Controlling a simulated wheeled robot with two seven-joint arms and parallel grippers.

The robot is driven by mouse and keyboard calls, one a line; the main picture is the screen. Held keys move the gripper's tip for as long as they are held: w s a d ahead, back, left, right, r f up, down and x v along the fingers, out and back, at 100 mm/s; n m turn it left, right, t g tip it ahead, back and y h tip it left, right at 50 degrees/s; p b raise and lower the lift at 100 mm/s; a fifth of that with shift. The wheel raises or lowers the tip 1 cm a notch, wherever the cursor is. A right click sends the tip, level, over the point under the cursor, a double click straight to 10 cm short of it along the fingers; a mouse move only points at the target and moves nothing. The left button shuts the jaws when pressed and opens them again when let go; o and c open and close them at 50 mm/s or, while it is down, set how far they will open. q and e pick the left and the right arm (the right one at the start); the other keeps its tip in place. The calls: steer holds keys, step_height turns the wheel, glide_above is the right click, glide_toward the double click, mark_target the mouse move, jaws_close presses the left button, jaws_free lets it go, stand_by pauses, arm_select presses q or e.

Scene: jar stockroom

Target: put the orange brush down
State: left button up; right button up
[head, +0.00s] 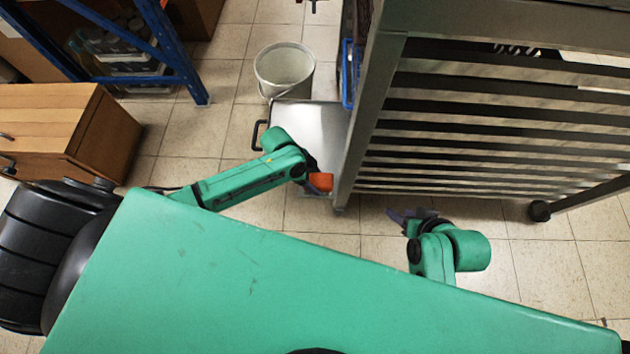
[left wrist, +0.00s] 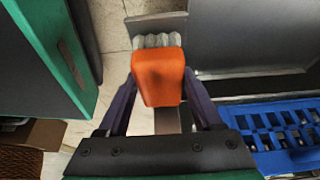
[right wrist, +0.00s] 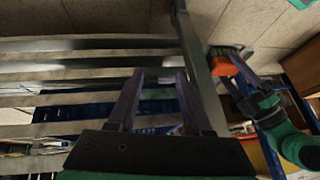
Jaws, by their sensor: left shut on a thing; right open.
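The orange brush (head: 320,182) is held in my left gripper (head: 312,172), beside the post of the grey slatted rack. In the left wrist view the brush (left wrist: 158,75) has an orange block body, with pale bristles at its far end. The left gripper's purple fingers (left wrist: 160,100) are shut on it from both sides. The brush also shows in the right wrist view (right wrist: 224,64). My right gripper (head: 405,214) is in front of the rack's lower edge. In the right wrist view its fingers (right wrist: 160,85) are apart with nothing between them.
The grey slatted rack (head: 480,130) fills the upper right. A metal platform with a black handle (head: 310,122) and a white bucket (head: 284,68) lie beyond my left gripper. A blue crate (left wrist: 275,128) shows in the left wrist view. A wooden cabinet (head: 60,125) stands at left.

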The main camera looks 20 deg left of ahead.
arm_select(q)
steer(key=shift+f, duration=0.15)
arm_select(e)
steer(key=shift+w+a, duration=0.1)
steer(key=shift+a, duration=0.1)
arm_select(q)
steer(key=shift+f, duration=0.1)
steer(key=o, duration=1.3)
arm_select(e)
steer(key=shift+a+f, duration=0.1)
steer(key=shift+f, duration=0.05)
